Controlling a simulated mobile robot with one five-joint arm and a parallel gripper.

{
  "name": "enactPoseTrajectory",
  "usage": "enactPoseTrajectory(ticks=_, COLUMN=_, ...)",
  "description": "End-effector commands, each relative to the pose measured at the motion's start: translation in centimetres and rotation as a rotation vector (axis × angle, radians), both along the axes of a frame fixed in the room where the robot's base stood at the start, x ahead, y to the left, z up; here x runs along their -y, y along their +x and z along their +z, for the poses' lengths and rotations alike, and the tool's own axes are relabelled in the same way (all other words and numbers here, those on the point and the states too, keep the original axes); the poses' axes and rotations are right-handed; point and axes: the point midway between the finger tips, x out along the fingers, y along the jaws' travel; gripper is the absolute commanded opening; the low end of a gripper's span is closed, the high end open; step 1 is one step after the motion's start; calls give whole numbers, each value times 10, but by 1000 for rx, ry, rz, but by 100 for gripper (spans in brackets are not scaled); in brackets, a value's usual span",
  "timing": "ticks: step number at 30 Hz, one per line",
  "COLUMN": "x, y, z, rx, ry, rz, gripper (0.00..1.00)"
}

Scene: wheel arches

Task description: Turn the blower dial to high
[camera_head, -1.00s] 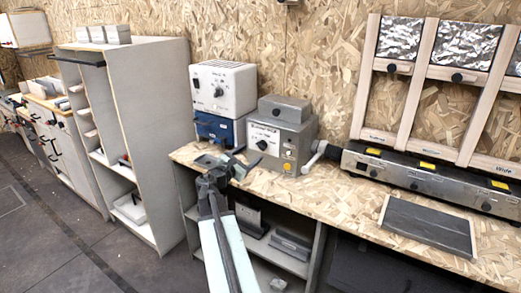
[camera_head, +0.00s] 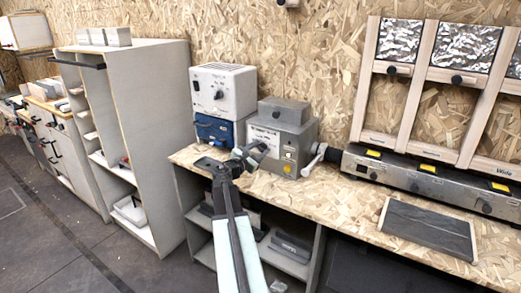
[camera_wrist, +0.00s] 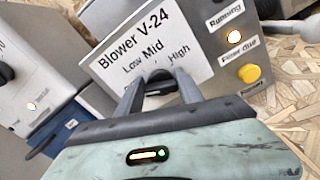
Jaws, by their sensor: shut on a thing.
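The grey blower box (camera_head: 302,142) stands on the wooden bench. In the wrist view its white label plate (camera_wrist: 145,35) reads "Blower V-24" with Low, Mid and High marks. The dark blower dial (camera_wrist: 158,76) is on this plate, between my fingers. My gripper (camera_head: 259,149) is at the box's front face, shut on the dial; it also shows in the wrist view (camera_wrist: 160,86). My fingers partly cover the dial, and I cannot tell which mark it points to.
A white box (camera_head: 223,88) on a blue box (camera_head: 214,129) stands left of the blower. A crank handle (camera_head: 318,154) sticks out on its right. A dark slab (camera_head: 428,222) lies on the bench at right.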

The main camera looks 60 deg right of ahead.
Motion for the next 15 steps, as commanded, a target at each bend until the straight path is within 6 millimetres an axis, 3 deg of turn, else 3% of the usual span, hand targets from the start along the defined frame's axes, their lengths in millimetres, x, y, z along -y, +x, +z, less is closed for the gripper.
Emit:
enactPoseTrajectory(ticks=8, x=-11, y=-1, z=-2, rx=82, ry=5, rz=0, gripper=3)
enactPoseTrajectory(ticks=15, x=-11, y=-2, z=-3, rx=263, ry=3, rz=-1, gripper=3)
